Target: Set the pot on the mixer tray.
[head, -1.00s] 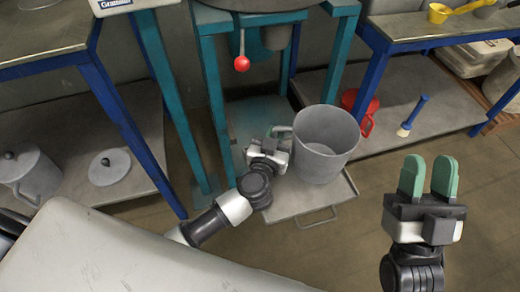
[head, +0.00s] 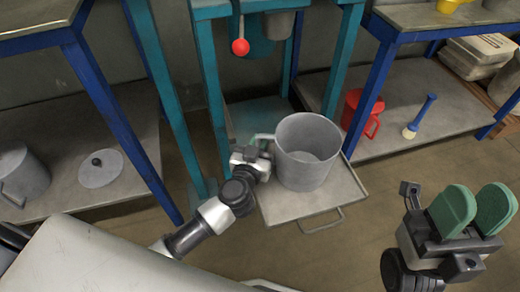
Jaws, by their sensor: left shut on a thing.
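The pot (head: 304,152) is a grey metal cylinder, upright and open at the top, in the middle of the head view. It is over the mixer tray (head: 296,211), a flat grey plate with a front handle, below the teal mixer frame (head: 216,95). I cannot tell whether the pot's base touches the tray. My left gripper (head: 263,147) is at the pot's left side, shut on it near a pale green part; the pot's wall and the gripper body partly hide the grip. My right gripper (head: 474,212), with green fingers, is open and empty at the lower right, away from the pot.
A red mug (head: 361,111) and a brush (head: 421,115) are on the lower shelf to the right. A grey lid (head: 100,168) and another grey pot (head: 24,172) are on the left shelf. A red knob (head: 241,47) hangs on the mixer.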

